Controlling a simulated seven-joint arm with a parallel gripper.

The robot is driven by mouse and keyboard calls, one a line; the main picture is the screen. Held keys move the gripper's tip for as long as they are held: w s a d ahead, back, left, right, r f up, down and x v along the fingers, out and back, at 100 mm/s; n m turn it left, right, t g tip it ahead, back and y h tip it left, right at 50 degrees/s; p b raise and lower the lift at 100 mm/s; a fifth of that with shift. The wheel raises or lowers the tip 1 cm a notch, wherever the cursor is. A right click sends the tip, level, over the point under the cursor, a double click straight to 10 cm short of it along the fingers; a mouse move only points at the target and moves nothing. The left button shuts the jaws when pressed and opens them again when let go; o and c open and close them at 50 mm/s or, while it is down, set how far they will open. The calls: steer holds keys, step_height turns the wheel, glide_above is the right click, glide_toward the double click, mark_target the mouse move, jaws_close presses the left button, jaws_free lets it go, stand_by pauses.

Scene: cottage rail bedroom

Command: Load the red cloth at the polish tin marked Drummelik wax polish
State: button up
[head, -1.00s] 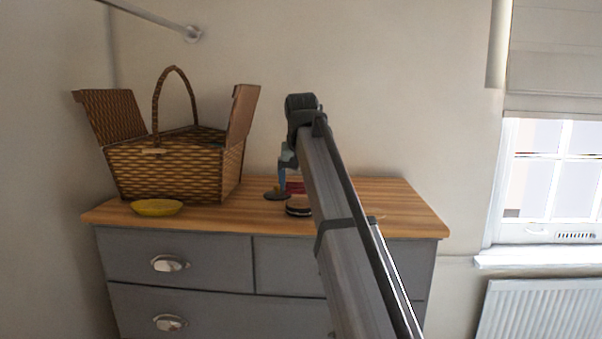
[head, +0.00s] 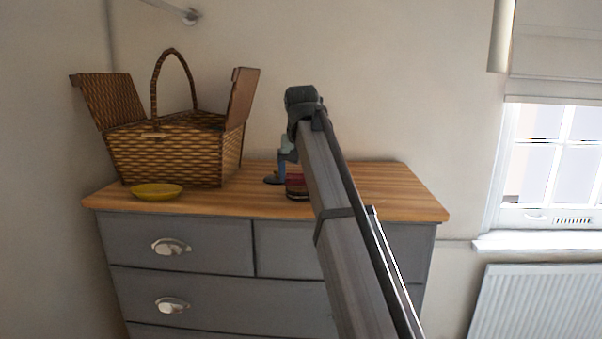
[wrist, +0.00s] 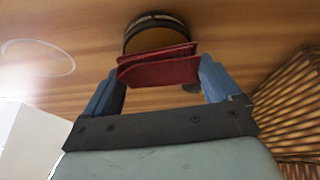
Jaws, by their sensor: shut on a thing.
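My gripper (wrist: 158,84) is shut on the folded red cloth (wrist: 158,68), which spans between its blue fingers in the wrist view. Right beyond the cloth is a round, dark-rimmed tin (wrist: 155,38); the cloth overlaps its near edge there. I cannot tell whether they touch. No lettering on the tin is readable. In the head view, the cloth (head: 296,180) shows just above the tin (head: 298,195) on the dresser top, partly behind my arm. My gripper (head: 284,170) is mostly hidden there.
The wooden dresser top (head: 385,200) carries an open wicker basket (head: 165,160) and a yellow dish (head: 157,191) at left. A small dark disc (head: 272,180) lies left of the tin. The top's right end is clear. A wall stands behind.

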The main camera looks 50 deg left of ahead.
mark_target(301, 173)
steer(key=shift+f, duration=0.55)
stand_by(1.1)
steer(key=shift+r, duration=0.2)
steer(key=shift+r, duration=3.35)
steer(key=shift+w, duration=0.1)
